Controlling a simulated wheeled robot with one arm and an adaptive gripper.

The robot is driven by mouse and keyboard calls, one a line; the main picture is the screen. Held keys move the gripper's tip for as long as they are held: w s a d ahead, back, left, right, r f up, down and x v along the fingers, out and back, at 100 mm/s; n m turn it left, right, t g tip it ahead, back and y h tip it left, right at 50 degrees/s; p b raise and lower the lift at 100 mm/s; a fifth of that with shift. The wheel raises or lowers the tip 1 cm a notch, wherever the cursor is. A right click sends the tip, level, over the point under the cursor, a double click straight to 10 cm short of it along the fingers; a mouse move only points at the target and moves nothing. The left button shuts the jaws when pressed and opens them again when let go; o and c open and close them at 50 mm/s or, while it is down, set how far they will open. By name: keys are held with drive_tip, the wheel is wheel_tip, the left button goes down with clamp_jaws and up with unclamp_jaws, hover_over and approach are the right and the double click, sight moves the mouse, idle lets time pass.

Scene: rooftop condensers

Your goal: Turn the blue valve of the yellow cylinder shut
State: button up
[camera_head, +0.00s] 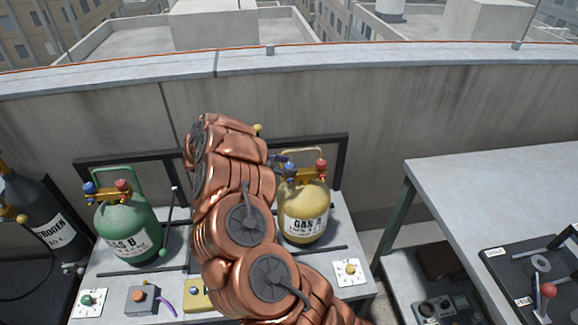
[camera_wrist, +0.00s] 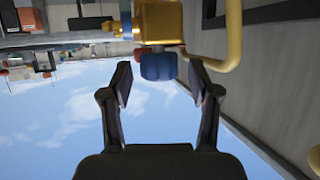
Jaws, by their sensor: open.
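The yellow cylinder (camera_head: 303,222), labelled GAS, stands upright on the grey bench, right of my arm. Its red valve (camera_head: 321,165) shows on the right of its top. In the wrist view the blue valve (camera_wrist: 158,66) sits below a yellow-gold fitting (camera_wrist: 160,22), between the tips of my gripper (camera_wrist: 160,78). My gripper is open, with a finger on each side of the valve and visible gaps. I cannot tell whether the valve is fully between the fingers.
A green cylinder (camera_head: 126,228) with blue and red valves stands left of my arm. A dark nitrogen cylinder (camera_head: 35,225) is at far left. Dials and a button box (camera_head: 142,299) line the bench front. A black frame (camera_head: 340,165) stands behind; another table (camera_head: 490,190) is right.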

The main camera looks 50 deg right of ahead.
drive_tip(key=v, duration=1.1)
